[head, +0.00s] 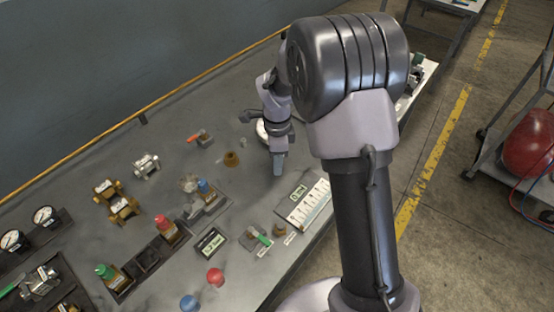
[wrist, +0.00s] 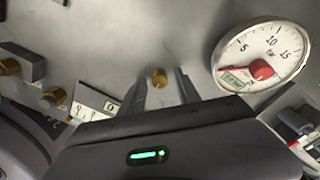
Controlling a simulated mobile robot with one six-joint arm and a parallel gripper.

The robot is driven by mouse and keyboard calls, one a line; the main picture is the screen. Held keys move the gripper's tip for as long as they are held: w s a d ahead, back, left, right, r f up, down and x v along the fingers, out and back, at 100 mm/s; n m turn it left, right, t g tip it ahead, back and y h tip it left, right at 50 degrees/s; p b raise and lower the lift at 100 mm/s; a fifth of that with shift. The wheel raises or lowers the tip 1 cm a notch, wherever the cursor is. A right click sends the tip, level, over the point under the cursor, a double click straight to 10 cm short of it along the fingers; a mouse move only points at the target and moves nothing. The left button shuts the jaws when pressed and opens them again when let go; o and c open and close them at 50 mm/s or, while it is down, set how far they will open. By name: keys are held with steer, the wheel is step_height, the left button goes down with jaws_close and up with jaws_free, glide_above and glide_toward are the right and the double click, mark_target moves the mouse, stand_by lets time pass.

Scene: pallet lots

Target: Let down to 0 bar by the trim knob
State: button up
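A round white dial gauge (wrist: 290,38) with a red hub lies at the right of the wrist view. Its scale shows 5, 10 and 15, and a thin red pointer reaches left, below the 5; I cannot read the exact value. In the head view the gauge (head: 262,131) is partly hidden behind my arm. My gripper (wrist: 163,84) is open, its two fingers apart. A small brass knob (wrist: 159,77) shows between the fingertips; I cannot tell whether they touch it or whether it is the trim knob. In the head view my gripper (head: 278,166) points down at the bench.
The grey bench (head: 210,120) holds brass fittings (head: 122,208), a red knob (head: 215,277), a blue knob (head: 190,303) and a white card (head: 310,203). Two small gauges (head: 45,216) are at far left. More brass-ended parts (wrist: 54,97) lie left in the wrist view.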

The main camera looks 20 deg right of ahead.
step_height(320, 180, up, 17)
steer(key=p, duration=0.6)
steer(key=shift+r, duration=0.2)
steer(key=s+a+r+n+t, duration=0.2)
steer(key=s+r+n, duration=0.4)
steer(key=s+r, duration=0.3)
steer(key=s+a+n+t+y+b, duration=0.1)
steer(key=s+a+n+t+y, duration=0.1)
steer(key=s+n, duration=0.7)
steer(key=s+t, duration=0.1)
steer(key=s, duration=0.6)
steer(key=shift+f+n+t+b, duration=0.3)
steer(key=shift+t+b, duration=0.05)
steer(key=shift+t, duration=0.05)
